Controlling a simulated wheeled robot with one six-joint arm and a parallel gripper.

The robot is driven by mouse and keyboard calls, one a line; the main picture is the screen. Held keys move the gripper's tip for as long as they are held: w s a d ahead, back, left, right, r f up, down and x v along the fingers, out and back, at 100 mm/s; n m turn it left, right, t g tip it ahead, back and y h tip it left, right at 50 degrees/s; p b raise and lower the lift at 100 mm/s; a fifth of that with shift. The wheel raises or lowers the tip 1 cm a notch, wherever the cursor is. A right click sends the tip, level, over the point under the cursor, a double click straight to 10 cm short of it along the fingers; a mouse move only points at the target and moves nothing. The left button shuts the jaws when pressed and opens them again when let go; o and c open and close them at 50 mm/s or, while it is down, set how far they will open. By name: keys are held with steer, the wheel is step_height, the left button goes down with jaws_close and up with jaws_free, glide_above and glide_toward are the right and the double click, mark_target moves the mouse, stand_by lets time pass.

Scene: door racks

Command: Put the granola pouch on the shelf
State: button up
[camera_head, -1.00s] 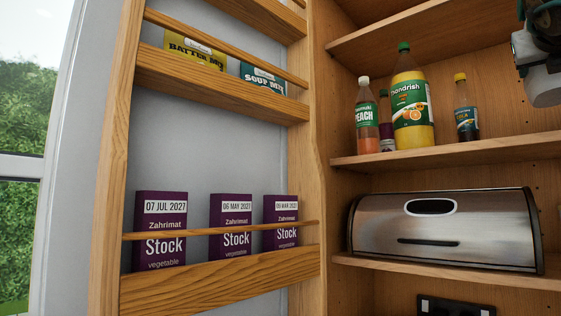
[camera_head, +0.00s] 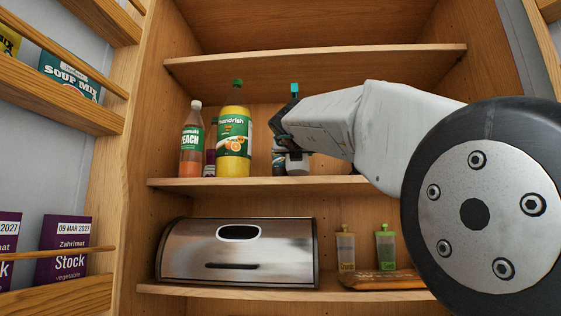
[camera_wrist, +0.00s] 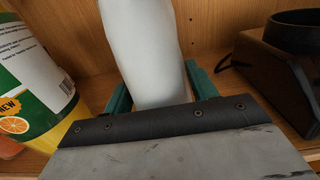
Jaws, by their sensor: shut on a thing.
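My gripper (camera_head: 285,142) reaches in from the right over the shelf (camera_head: 250,185) with the bottles. In the wrist view its teal fingers are shut on a smooth pale thing (camera_wrist: 145,45), one finger on each side. No label shows on it, so I cannot tell for sure that it is the granola pouch. In the head view a pale thing (camera_head: 297,163) shows below the gripper, close to the shelf board; whether it touches is unclear. An orange-brown flat packet (camera_head: 382,280) lies on the shelf below; its print is unreadable.
Left of the gripper stand an orange drink bottle (camera_head: 233,150) and a peach bottle (camera_head: 191,145). A steel bread bin (camera_head: 238,250) sits below. In the wrist view a dark brown object (camera_wrist: 270,75) stands at the right.

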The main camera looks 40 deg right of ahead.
steer(key=shift+s+f, duration=0.1)
steer(key=shift+f, duration=1.05)
steer(key=o, duration=1.3)
steer(key=shift+s+a, duration=0.1)
steer(key=shift+a, duration=0.1)
steer(key=v, duration=1.1)
steer(key=shift+s+a, duration=0.2)
